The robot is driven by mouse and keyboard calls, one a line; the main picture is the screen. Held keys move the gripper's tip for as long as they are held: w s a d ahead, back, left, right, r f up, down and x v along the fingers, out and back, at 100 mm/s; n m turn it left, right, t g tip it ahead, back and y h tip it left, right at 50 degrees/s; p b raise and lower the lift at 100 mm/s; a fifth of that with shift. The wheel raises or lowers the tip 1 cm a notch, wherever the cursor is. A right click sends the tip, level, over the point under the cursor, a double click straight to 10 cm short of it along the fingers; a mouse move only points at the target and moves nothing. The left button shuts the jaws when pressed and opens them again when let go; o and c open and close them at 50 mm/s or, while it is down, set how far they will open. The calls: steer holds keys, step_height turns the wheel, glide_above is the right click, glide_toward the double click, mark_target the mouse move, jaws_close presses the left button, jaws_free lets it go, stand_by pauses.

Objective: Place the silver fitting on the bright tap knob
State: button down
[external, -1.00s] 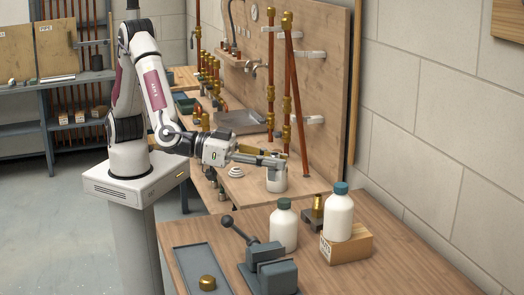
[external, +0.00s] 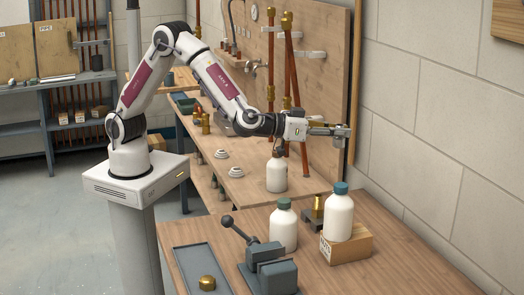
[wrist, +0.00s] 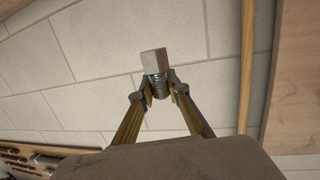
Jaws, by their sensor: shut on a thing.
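The silver fitting (wrist: 153,61) has a square block head above a ribbed, threaded part. My gripper (wrist: 159,92) is shut on the threaded part, with the block sticking out past the fingertips. In the external view my gripper (external: 340,131) is raised high at the right, in front of the wooden board and above the bottles. A small tap (external: 250,66) is fixed on the board at the back. I cannot tell for sure which thing is the bright tap knob.
White bottles stand below my gripper: one on the middle bench (external: 277,175), one by the vise (external: 284,230), one on a wooden block (external: 339,217). A vise (external: 269,268) and a tray (external: 185,256) with a brass cap (external: 207,283) are in front. Copper pipes (external: 286,62) rise behind.

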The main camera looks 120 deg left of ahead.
mark_target(342, 143)
steer(key=a, duration=0.3)
steer(key=shift+w+a+y, duration=0.1)
steer(key=shift+a+y, duration=0.1)
steer(key=shift+y, duration=0.2)
step_height(342, 143, down, 4)
steer(key=shift+d+r, duration=0.15)
steer(key=shift+f, duration=0.65)
steer(key=shift+f, duration=3.1)
steer(key=shift+f, duration=1.9)
steer(key=shift+f, duration=0.15)
steer(key=c, duration=1.9)
jaws_free()
